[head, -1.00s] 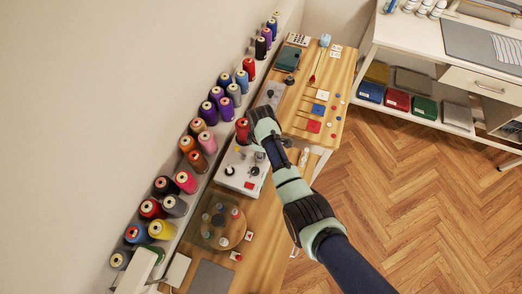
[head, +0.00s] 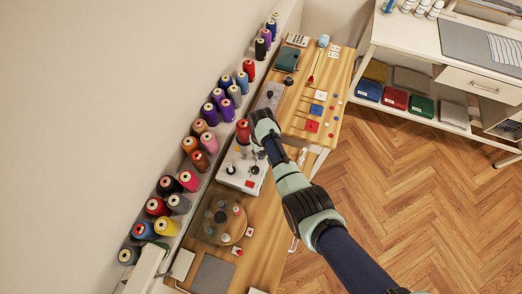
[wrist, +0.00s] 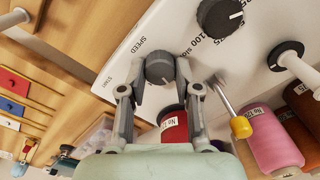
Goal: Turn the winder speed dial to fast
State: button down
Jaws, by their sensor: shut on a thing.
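The winder (head: 238,173) is a pale box with a red thread cone at its far end, on the wooden bench left of centre in the head view. In the wrist view its white panel (wrist: 178,28) carries a dark ridged dial (wrist: 160,68) beside the word SPEED, with a light pointer mark. My gripper (wrist: 158,82) has its two fingers around this dial, shut on it. The dial's exact setting is too small to tell. In the head view my gripper (head: 256,152) is over the winder, and my wrist partly hides the panel.
A second black dial (wrist: 220,16) with a number scale sits close by on the panel. A yellow-tipped metal lever (wrist: 240,126) is right of my fingers. A red spool (wrist: 174,128) and a pink spool (wrist: 273,140) stand near. Thread cones line the wall shelf (head: 190,200).

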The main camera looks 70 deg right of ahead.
aim_at(261, 153)
jog(key=m, duration=0.4)
jog(key=shift+m+p, duration=0.3)
jog(key=shift+m, duration=0.1)
jog(key=shift+s+m, duration=0.1)
jog(key=shift+m, duration=2.4)
jog(key=c, duration=0.8)
grip_release()
jog(key=shift+r, duration=0.1)
notch_tip(261, 153, up, 12)
